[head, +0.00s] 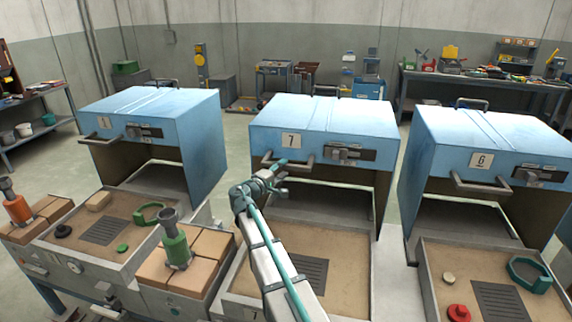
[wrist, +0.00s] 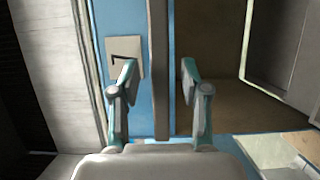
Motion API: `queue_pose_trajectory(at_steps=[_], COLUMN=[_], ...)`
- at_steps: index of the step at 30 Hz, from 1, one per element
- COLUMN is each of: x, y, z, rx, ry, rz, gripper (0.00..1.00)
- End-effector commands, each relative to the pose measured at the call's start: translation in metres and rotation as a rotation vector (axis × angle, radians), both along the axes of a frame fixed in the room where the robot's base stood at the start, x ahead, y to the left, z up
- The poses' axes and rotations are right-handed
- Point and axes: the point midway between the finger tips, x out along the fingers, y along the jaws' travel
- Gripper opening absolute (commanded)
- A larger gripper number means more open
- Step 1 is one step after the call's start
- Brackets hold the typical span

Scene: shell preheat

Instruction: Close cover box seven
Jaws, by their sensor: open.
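The blue cover of box seven (head: 325,130) is raised above its tray, in the middle of the head view. Its front carries a number 7 plate and a grey bar handle (head: 291,166). In the wrist view, the handle bar (wrist: 160,60) runs between the two fingers of my gripper (wrist: 158,72), with visible gaps on both sides. My gripper is open. The number plate (wrist: 117,52) shows behind the left finger. My arm hides part of the box seven tray (head: 345,292).
Box six (head: 476,160) stands at the right and another box (head: 145,135) at the left, both with covers raised. Their trays hold small parts. Benches line the back wall.

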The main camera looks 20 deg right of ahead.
Motion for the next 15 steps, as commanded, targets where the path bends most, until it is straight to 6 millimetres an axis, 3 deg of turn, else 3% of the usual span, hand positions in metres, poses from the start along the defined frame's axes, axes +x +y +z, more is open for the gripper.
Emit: queue_pose_trajectory(at_steps=[6, 15], x=[0.012, 0.014], y=[-0.02, -0.024], z=[0.001, 0.0], rx=[0.0, 0.0], ry=[-0.001, -0.001], rz=[0.0, 0.002], gripper=[0.46, 0.46])
